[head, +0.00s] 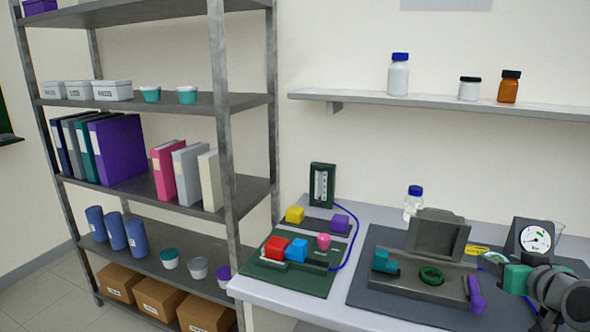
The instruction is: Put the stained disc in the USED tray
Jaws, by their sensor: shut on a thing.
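My gripper (510,274) is at the right, over the bench, at the end of my dark grey arm. It is shut on a small pale, round thing (492,260), which looks like the disc. The fingers hide part of it, and any stain is too small to make out. A yellow label (477,249) lies just behind it; its lettering cannot be read, and no tray can be clearly made out there. The grey membrane rig (410,278) stands to the left of my gripper with its lid (438,232) raised. A green ring (431,276) lies on it.
A teal clamp (384,262) and a purple lever (475,295) flank the rig. A dial gauge (535,238) stands close behind my gripper. A blue-capped bottle (413,202) stands behind the rig. A green board (290,275) with coloured blocks is at the bench's left.

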